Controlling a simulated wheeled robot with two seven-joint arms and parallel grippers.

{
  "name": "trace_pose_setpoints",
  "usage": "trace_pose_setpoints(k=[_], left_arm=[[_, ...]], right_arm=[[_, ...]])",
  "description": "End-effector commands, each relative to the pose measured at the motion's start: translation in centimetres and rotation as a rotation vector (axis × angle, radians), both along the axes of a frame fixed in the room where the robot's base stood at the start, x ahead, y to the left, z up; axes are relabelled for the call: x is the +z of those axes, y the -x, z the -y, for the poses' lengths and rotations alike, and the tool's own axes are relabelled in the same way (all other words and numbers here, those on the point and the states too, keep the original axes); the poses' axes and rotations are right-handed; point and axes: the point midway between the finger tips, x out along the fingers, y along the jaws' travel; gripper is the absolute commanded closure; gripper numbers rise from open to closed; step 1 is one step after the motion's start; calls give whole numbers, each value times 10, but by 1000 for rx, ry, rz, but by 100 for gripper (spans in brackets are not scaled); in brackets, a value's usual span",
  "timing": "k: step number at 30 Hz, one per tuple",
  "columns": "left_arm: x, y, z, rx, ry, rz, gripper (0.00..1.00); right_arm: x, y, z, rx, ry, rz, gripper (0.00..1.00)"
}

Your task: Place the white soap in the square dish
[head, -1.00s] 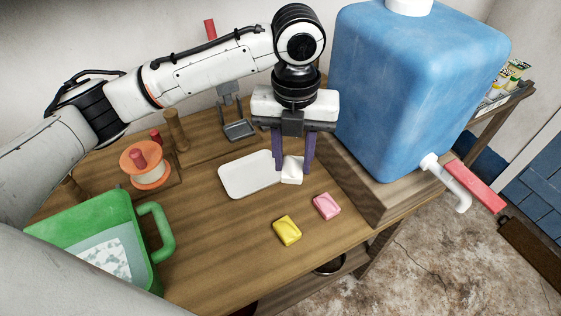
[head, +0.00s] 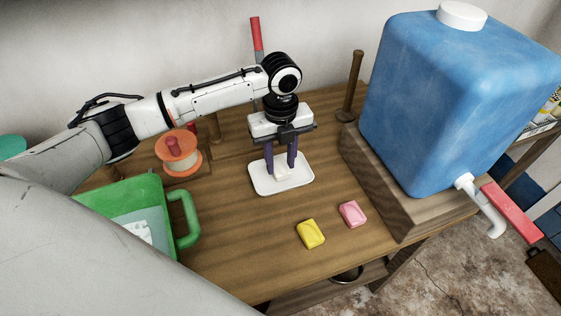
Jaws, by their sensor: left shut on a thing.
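The white soap (head: 281,174) is between the purple fingers of my left gripper (head: 281,169), which is shut on it. The soap is over the middle of the square dish (head: 264,187), a shallow white dish with rounded corners on the wooden table. I cannot tell whether the soap touches the dish floor. The fingers point down and hide part of the soap. My right gripper is not in view.
A yellow soap (head: 311,234) and a pink soap (head: 352,214) lie in front of the dish on the table (head: 230,255). A green bin (head: 180,215) with a handle is at left, near an orange-rimmed spool (head: 178,153). A blue water tank (head: 440,100) on a wooden block stands at right.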

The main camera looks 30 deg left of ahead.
Motion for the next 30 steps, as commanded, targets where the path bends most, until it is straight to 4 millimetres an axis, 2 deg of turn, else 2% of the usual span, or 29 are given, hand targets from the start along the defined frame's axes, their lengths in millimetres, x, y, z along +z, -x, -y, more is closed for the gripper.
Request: trace_pose_setpoints(k=[4,15,16,18,30], left_arm=[[-11,0,0,-1,1,1,95],[-15,0,0,-2,1,1,95],[-14,0,0,-2,1,1,63],[-14,0,0,-2,0,1,51],[-8,-1,0,-2,1,4,49]], right_arm=[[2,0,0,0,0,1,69],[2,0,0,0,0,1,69],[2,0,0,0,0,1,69],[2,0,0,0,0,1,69],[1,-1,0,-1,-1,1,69]])
